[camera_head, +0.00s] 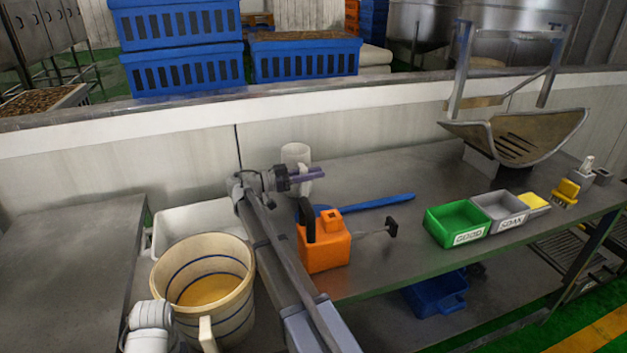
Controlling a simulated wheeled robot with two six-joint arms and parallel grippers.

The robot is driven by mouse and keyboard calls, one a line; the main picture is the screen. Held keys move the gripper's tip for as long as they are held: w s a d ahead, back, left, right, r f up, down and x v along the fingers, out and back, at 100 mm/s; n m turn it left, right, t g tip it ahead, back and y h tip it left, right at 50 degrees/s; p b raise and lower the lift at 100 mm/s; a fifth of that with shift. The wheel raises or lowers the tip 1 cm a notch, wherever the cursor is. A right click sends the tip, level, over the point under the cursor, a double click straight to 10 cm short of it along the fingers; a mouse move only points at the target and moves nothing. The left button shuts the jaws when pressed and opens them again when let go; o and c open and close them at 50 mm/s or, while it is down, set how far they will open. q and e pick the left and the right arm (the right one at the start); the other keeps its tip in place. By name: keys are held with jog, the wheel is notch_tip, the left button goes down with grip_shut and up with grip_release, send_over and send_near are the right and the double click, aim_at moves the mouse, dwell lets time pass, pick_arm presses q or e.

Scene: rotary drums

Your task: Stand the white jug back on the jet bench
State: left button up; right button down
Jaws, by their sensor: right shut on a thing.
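The white jug (296,154) is upright at the back left of the grey metal bench (385,165), close to the low wall. My right gripper (308,175) is in front of it, shut on the jug, with its purple fingers at the jug's right side.
An orange can (325,250), a blue paddle (375,202), a green tray (457,222) and a grey tray (497,207) lie on the bench. A large cream bucket (235,310) and a white tub (190,222) stand left. Bare bench lies right of the jug.

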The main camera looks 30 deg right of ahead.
jog(key=c, duration=1.2)
grip_release()
jog(key=shift+f, duration=0.1)
jog(key=shift+c, duration=0.2)
jog(key=o, duration=0.5)
jog(key=shift+f+b+v, duration=0.15)
jog(key=shift+b+v, duration=0.05)
jog(key=shift+v, duration=1.75)
jog(key=shift+f+b+v, duration=0.15)
jog(key=shift+b+v, duration=0.05)
jog(key=shift+v, duration=1.8)
jog(key=shift+s, duration=0.1)
